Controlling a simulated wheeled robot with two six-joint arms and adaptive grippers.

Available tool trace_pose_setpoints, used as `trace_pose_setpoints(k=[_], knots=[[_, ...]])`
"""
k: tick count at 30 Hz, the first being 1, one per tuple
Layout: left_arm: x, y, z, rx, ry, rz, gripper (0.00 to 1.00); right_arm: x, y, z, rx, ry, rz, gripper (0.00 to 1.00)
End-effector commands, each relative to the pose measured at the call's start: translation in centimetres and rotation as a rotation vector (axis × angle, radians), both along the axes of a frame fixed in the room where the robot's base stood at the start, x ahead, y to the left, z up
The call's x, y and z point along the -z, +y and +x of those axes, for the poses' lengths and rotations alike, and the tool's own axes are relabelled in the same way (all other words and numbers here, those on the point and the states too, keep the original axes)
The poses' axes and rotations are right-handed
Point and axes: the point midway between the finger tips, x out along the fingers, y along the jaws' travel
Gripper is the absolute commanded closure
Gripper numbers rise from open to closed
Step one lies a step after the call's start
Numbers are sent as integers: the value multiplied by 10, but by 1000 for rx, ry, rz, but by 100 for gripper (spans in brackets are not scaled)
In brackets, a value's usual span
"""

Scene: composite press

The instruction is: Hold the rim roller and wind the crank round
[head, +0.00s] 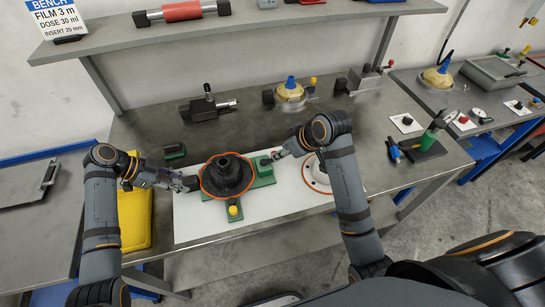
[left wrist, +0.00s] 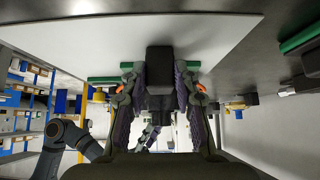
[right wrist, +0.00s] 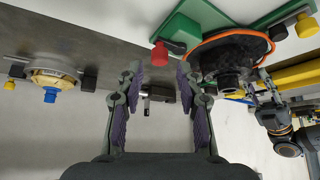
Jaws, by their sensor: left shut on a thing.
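The round black form with an orange rim (head: 227,180) sits on a green base (head: 263,181) on the white board; it also shows in the right wrist view (right wrist: 229,53). My left gripper (head: 187,183) is at the form's left side. In the left wrist view it is shut on a black block (left wrist: 160,70), which looks like the rim roller. A red knob (right wrist: 160,55), apparently the crank's handle, stands at the green base's edge. My right gripper (right wrist: 160,78) is open around nothing, close to that knob. I cannot tell whether it touches it.
A yellow knob (head: 233,210) stands on the base's near arm. A white round plate (head: 317,176) lies right of the base, partly behind my right arm. A yellow tray (head: 136,215) is at left. Tools and a blue-capped pot (head: 290,90) stand along the back.

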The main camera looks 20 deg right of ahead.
Motion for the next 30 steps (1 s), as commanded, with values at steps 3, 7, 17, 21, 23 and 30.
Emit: trace_pose_setpoints(k=[3,7,17,21,23,30], knots=[[0,0,0,0,0,0,100,15,6,8,0,3,3,63],[0,0,0,-1,-1,0,100,27,10,16,0,2,1,63],[0,0,0,-1,-1,0,100,36,12,22,0,0,-2,63],[0,0,0,-1,-1,0,100,36,12,22,-2,0,-3,63],[0,0,0,-1,-1,0,100,36,10,22,-40,0,-6,63],[0,0,0,0,-1,0,100,34,5,30,-632,0,0,63]])
